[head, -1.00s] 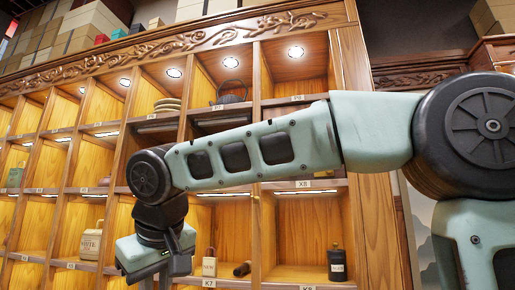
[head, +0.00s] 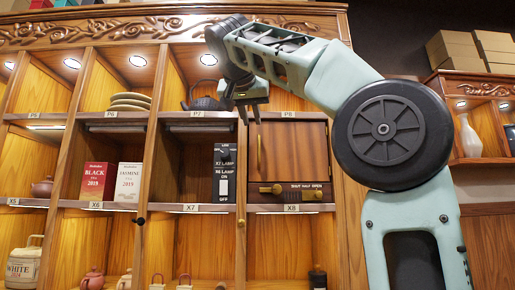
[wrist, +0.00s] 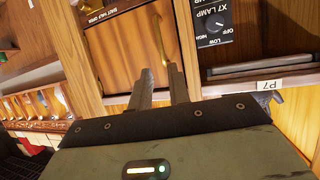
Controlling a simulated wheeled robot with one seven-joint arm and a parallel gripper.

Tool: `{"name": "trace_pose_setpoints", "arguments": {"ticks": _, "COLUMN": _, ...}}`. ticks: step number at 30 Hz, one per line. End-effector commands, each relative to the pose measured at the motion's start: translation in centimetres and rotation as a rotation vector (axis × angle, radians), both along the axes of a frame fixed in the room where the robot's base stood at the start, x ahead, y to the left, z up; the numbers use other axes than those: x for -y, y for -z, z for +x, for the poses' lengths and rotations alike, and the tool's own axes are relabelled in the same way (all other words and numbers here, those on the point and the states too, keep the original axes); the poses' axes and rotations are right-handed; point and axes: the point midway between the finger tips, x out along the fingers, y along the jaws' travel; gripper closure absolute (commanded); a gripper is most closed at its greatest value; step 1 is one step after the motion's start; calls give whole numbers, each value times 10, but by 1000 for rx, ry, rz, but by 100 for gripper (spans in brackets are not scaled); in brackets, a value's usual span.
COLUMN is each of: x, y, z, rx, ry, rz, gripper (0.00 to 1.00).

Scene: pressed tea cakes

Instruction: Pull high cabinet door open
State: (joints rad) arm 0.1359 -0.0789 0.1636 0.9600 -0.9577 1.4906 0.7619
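The high cabinet door (head: 293,150) is a plain wooden panel in the upper compartment above the X8 label. It looks closed. A thin vertical brass handle (head: 259,152) is on its left side. My gripper (head: 249,122) is in front of the cabinet near the door's upper left corner, fingers pointing down, apart and empty. In the wrist view, which is upside down, the door (wrist: 135,45) and handle (wrist: 160,40) lie just beyond my open fingertips (wrist: 170,68). I see no contact with the handle.
Below the door is a dark panel (head: 290,194) marked SHUT, HALF, OPEN with brass knobs. Left of it stands a black lamp switch box (head: 224,172). Tea boxes (head: 96,181), a dark teapot (head: 204,96) and stacked plates (head: 130,101) sit on neighbouring shelves.

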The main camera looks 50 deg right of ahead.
Motion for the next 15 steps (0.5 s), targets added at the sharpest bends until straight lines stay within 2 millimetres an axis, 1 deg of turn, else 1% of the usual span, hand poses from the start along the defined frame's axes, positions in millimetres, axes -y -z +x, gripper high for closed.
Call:
{"name": "trace_pose_setpoints", "arguments": {"ticks": 1, "x": 9, "y": 3, "z": 5, "rx": -3, "ry": 3, "rz": -1, "gripper": 82}}
{"name": "trace_pose_setpoints", "arguments": {"ticks": 3, "x": 21, "y": 9, "z": 11, "rx": -4, "ry": 3, "rz": 1, "gripper": 82}}
{"name": "trace_pose_setpoints", "arguments": {"ticks": 15, "x": 86, "y": 39, "z": 48, "rx": -6, "ry": 0, "rz": 2, "gripper": 82}}
